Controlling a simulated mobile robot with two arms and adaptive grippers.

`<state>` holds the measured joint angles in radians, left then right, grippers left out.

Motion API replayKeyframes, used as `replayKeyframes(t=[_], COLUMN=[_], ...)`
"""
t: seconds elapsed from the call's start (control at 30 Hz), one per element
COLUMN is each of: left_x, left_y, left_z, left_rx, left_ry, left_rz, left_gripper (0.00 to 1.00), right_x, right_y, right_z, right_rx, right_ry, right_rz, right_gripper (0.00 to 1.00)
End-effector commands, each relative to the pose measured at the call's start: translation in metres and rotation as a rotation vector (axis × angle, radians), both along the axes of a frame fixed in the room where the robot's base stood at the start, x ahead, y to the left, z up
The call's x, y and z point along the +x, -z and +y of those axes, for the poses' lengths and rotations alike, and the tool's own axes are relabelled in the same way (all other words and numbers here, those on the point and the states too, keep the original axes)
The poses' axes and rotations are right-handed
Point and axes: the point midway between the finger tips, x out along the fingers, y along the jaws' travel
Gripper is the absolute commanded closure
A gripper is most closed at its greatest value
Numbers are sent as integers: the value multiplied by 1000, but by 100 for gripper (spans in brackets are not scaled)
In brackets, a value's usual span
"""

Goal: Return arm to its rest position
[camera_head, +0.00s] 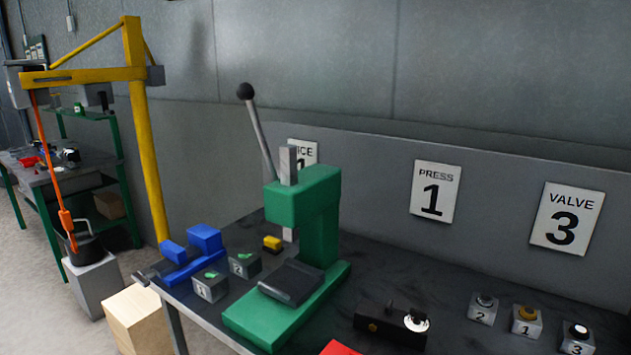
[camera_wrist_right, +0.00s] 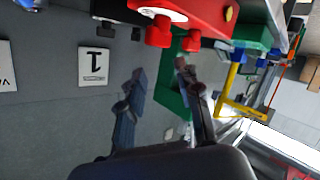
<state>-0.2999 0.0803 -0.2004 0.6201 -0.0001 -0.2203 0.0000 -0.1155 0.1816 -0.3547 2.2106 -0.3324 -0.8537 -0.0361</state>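My right gripper (camera_wrist_right: 160,70) shows in the right wrist view, its two dark fingers spread apart with nothing held between them. The picture there appears turned over, with the wall sign and bench objects upside down. The fingers are in front of the grey wall and part of the green press (camera_wrist_right: 170,88). A red object (camera_wrist_right: 205,15) lies beyond the fingertips at the top of that view, apart from them as far as I can tell. Neither gripper shows in the head view, and my left gripper is not in either view.
The green press (camera_head: 305,215) stands on the dark bench (camera_head: 400,270), lever raised. A blue vise (camera_head: 195,250), numbered grey blocks (camera_head: 211,286) and a black box (camera_head: 391,325) are around it. More numbered blocks (camera_head: 526,320) are at right. A yellow hoist (camera_head: 145,130) stands at left.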

Motion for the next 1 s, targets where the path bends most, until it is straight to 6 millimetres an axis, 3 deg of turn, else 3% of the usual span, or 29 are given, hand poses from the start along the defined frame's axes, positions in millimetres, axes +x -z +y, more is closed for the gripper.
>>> replayKeyframes(t=[0.03, 0.1, 0.2, 0.4, 0.63, 0.87, 1.0], left_x=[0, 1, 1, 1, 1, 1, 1], left_y=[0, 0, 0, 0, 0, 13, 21], left_z=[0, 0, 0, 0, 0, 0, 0], left_rx=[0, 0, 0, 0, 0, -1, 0], left_ry=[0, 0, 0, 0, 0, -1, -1], left_rz=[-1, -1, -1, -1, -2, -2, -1], left_gripper=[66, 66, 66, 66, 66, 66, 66], right_x=[-26, -59, -103, -177, -251, -237, -233], right_y=[29, 60, 91, 125, 142, 211, 261], right_z=[-13, -27, -41, -54, -62, -60, -59], right_rx=[41, 83, 124, 177, 213, 206, 201], right_ry=[46, 100, 155, 227, 282, 282, 283], right_rz=[126, 281, 458, 720, 958, 983, 1000], right_gripper=[66, 66, 66, 66, 66, 66, 66])
